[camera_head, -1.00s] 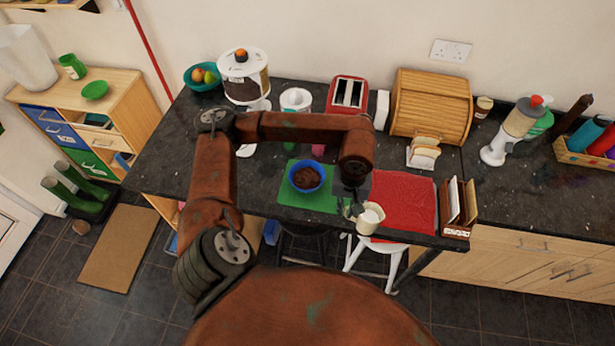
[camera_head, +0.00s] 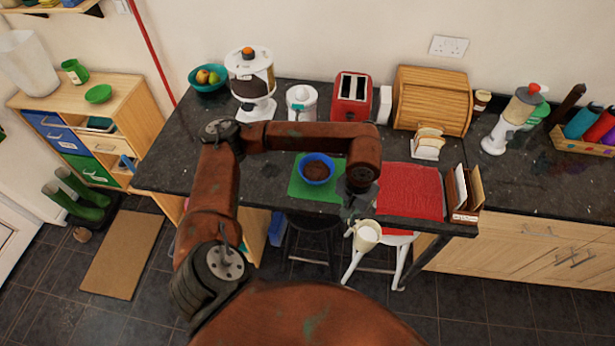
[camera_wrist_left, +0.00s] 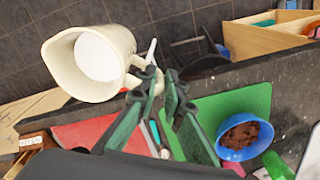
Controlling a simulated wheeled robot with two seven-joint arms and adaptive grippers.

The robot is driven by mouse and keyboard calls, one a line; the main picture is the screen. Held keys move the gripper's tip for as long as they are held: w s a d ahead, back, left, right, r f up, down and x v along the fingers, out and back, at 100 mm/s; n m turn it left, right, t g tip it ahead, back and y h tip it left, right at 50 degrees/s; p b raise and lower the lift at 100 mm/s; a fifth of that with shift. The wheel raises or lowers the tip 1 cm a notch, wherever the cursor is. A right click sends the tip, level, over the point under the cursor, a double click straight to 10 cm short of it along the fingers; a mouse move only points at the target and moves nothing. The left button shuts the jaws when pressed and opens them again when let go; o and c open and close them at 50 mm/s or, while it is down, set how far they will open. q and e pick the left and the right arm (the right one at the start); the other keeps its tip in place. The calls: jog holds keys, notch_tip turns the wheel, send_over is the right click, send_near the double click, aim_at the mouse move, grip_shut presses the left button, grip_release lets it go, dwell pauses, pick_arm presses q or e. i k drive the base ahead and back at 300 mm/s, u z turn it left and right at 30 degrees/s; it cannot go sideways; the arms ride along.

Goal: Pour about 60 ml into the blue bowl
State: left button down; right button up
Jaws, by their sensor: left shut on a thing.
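A blue bowl (camera_head: 317,168) with brown contents stands on a green mat (camera_head: 298,188) on the dark counter. The bowl also shows in the left wrist view (camera_wrist_left: 262,134). My left gripper (camera_head: 354,208) is shut on the handle of a cream jug (camera_head: 366,238), right of and nearer to me than the bowl. The jug hangs just off the counter's front edge, over a white stool. In the left wrist view, my left gripper (camera_wrist_left: 163,82) grips the handle and white contents show inside the jug (camera_wrist_left: 125,45). The jug is clear of the bowl. My right gripper is out of view.
A red cloth (camera_head: 412,190) lies right of the green mat, with a letter rack (camera_head: 466,192) beside it. The white stool (camera_head: 392,240) is below the jug.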

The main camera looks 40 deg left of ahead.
aim_at(315, 168)
jog(key=k, duration=1)
jog(key=u, duration=0.65)
jog(key=i, duration=1.15)
jog(key=z, duration=0.65)
